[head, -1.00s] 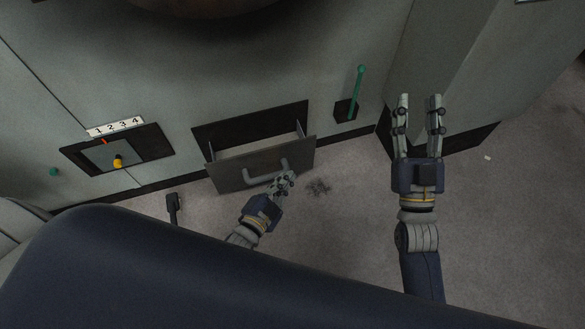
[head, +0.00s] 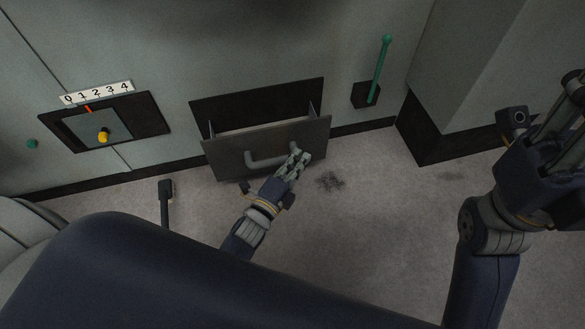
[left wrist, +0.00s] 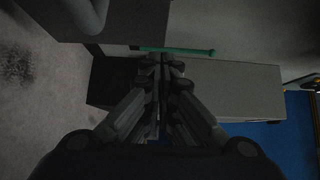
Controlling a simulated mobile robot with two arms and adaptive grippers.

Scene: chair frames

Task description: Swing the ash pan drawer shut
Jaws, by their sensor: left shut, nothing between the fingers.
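The ash pan drawer (head: 225,160) is a dark grey box front with a bar handle (head: 265,161), standing out from its opening low in the grey-green wall. My left gripper (head: 301,157) is shut and empty. Its fingertips overlap the right end of the handle in the head view; I cannot tell whether they touch it. In the left wrist view the shut fingers (left wrist: 162,62) point up the picture, and part of the drawer (left wrist: 40,18) with its handle (left wrist: 88,14) shows at top left. My right gripper (head: 570,105) is at the right edge, its fingertips cut off.
A green lever (head: 380,70) stands right of the drawer; it also shows in the left wrist view (left wrist: 180,51). A numbered panel (head: 155,115) with a yellow knob (head: 103,137) is at left. A dark-based grey block (head: 465,100) juts out at right.

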